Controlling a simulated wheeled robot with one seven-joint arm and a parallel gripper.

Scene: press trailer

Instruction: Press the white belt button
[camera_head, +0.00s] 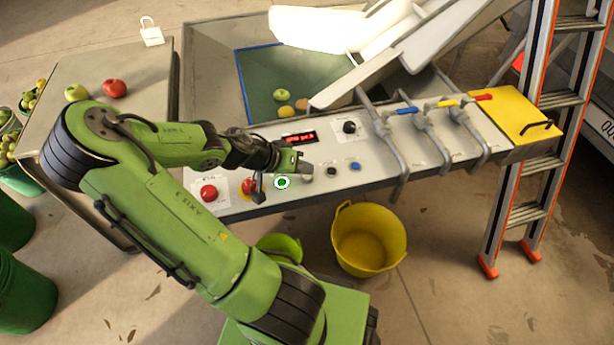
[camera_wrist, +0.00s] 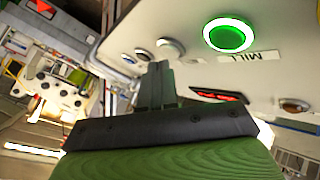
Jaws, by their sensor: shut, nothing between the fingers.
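The white belt button (camera_head: 306,173) appears as a small pale round knob on the grey control panel (camera_head: 425,160), just right of the green-lit button. My gripper (camera_head: 299,166) is shut and empty, right beside this knob. In the wrist view, the closed fingers (camera_wrist: 159,66) point at the panel, with a pale round button (camera_wrist: 171,47) just past their tips. I cannot tell whether the fingertips touch it. The label of this button is not readable.
The green-lit button (camera_head: 282,182), labelled MILL in the wrist view (camera_wrist: 230,35), is close by. A black button (camera_head: 331,170) and a blue button (camera_head: 355,166) are to the right. Red buttons (camera_head: 208,192) are to the left. Pipes with valves (camera_head: 425,125) rise farther right.

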